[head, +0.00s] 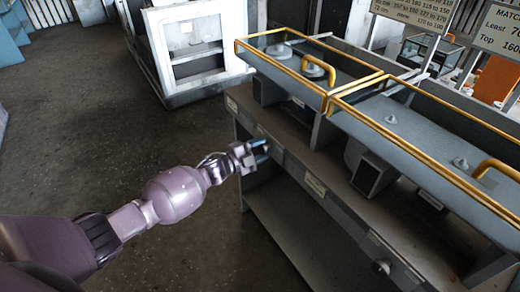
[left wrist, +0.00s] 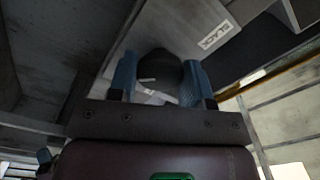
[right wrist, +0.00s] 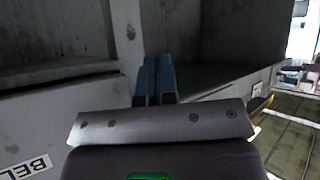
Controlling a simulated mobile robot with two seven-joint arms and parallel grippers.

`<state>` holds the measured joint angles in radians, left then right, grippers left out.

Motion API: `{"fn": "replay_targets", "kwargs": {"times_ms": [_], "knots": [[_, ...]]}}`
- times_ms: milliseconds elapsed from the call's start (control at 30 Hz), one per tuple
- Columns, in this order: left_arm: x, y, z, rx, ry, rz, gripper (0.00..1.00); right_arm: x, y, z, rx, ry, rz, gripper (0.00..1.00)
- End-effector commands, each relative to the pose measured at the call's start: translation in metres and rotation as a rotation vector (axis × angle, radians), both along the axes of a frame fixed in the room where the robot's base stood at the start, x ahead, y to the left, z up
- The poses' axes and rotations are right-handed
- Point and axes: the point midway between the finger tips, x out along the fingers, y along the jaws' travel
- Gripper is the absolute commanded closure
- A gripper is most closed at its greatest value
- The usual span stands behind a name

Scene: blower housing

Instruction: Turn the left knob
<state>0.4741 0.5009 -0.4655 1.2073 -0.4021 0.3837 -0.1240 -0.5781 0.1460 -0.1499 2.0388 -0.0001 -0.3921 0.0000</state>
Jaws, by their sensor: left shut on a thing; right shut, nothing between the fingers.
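The left knob (left wrist: 160,68) is dark and round and sits between the blue fingers of my left gripper (left wrist: 160,82) in the left wrist view. The fingers are shut on it from both sides. In the head view my left gripper (head: 262,153) reaches the front face of the grey bench (head: 330,205), and its fingers hide the knob there. Another knob (head: 381,267) sits farther right on the same front. My right gripper (right wrist: 155,78) is shut and empty in the right wrist view, in front of grey panels; it is outside the head view.
A yellow-edged glass case (head: 352,98) stands on the bench above my left gripper. A white cabinet (head: 190,50) stands behind. The floor (head: 95,130) to the left is clear. A label (left wrist: 215,36) is beside the knob; another label (right wrist: 28,168) shows in the right wrist view.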

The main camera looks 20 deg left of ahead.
Motion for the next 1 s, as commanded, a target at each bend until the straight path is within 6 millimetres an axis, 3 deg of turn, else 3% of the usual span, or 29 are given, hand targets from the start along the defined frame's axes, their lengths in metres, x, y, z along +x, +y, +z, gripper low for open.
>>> {"fn": "replay_targets", "kwargs": {"times_ms": [200,233,400,767,1000], "knots": [[0.000,0.000,0.000,0.001,-0.001,0.000,0.78,0.001,0.000,0.000,0.000,-0.001,0.000,1.00],[0.000,0.000,0.000,0.001,-0.001,-0.001,0.53,0.001,0.000,0.000,0.000,-0.001,0.000,1.00],[0.000,0.000,0.000,0.001,-0.001,0.000,0.29,0.001,0.000,0.000,0.000,-0.002,0.000,1.00],[-0.005,0.004,0.000,0.002,-0.001,0.000,0.29,0.001,0.000,0.002,0.000,-0.004,0.000,1.00],[-0.033,0.026,0.001,0.002,-0.001,0.001,0.29,0.003,0.000,0.008,0.000,-0.012,0.000,1.00]]}}
